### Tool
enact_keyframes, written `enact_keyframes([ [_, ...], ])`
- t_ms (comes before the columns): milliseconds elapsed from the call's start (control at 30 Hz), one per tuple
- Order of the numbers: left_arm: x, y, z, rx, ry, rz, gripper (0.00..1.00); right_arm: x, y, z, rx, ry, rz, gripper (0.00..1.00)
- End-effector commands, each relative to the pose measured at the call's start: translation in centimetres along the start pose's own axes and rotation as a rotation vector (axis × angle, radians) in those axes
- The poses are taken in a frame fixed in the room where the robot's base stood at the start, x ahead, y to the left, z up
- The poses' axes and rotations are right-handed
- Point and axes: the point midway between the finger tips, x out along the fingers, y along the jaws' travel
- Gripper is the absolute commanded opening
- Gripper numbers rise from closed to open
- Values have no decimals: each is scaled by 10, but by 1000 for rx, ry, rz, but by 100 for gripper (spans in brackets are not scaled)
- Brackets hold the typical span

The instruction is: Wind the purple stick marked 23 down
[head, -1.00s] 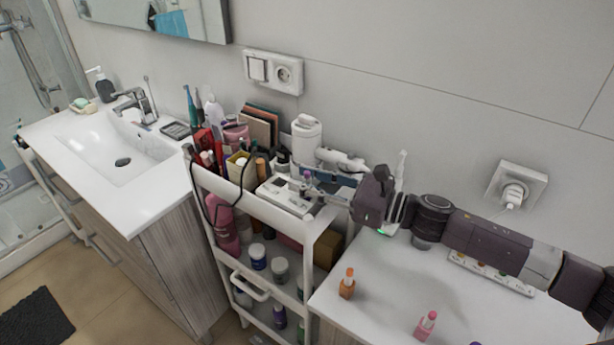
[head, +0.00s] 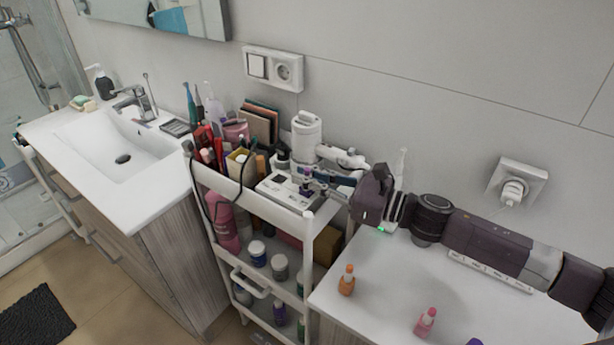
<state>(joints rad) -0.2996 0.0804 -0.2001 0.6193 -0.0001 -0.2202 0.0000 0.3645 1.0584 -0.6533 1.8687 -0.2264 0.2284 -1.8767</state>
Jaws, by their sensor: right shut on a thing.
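A small purple stick (head: 307,171) stands at the right end of a white labelled holder (head: 272,188) on the cart's top shelf. Its number is too small to read. My right gripper (head: 309,181) reaches in from the right, its fingers pointing left across the cart top. It is shut on the purple stick, and the fingers hide much of it. How far the stick is wound out cannot be told. My left gripper is not in view.
A white hair dryer (head: 307,134) stands close behind the fingers. Brushes, bottles and palettes (head: 262,122) crowd the cart's left end. On the white counter (head: 385,275) stand an orange bottle (head: 347,281) and a pink bottle (head: 426,323); the area between is clear.

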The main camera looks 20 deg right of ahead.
Motion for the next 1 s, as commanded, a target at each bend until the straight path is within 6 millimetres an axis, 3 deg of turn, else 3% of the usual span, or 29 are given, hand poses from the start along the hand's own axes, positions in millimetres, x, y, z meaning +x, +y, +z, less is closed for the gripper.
enact_keyframes([
  [567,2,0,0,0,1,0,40,0,1,0,1,-1,-96,0],
  [767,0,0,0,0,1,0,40,0,3,1,4,-2,-208,0],
  [1000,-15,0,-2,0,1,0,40,1,3,4,8,-4,-428,0],
])
